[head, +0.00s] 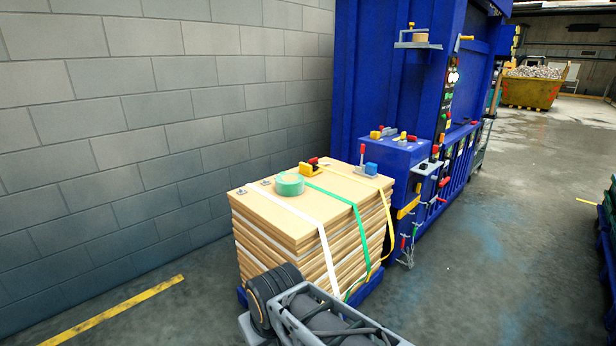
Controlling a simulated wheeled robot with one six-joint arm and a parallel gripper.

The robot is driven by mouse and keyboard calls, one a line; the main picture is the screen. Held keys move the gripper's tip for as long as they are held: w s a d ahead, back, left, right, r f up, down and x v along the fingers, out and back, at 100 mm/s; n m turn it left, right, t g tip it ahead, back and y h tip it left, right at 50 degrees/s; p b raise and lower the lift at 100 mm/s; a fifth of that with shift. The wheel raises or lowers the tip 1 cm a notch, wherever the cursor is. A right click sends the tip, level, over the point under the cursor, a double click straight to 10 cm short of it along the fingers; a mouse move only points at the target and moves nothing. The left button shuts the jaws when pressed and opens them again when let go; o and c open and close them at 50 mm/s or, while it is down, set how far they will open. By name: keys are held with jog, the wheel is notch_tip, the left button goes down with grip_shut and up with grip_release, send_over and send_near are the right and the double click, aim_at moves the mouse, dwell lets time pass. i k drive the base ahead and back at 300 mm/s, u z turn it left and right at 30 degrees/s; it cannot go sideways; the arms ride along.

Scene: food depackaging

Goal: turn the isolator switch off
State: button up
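A tall blue machine (375,75) stands beyond a stack of boards. An upright dark panel (451,98) with round dials and green markings is on its front edge. Small red-handled fittings (436,150) sit below the panel, and a grey box (425,168) is near them. I cannot tell which of these is the isolator switch, nor its position; they are too small. Part of my arm shows at the bottom centre, well short of the machine. My gripper is not in view.
A strapped stack of tan boards (300,240) on a blue pallet (372,285) stands before the machine, with a green tape roll (290,184) on top. A grey block wall (150,110) is left. The floor (490,260) at right is open. A yellow skip (531,92) is far back.

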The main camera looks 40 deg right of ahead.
aim_at(417, 187)
jog(key=z, duration=2.5)
jog(key=i, duration=3.1)
jog(key=u, duration=1.45)
jog(key=i, duration=0.5)
jog(key=z, duration=0.05)
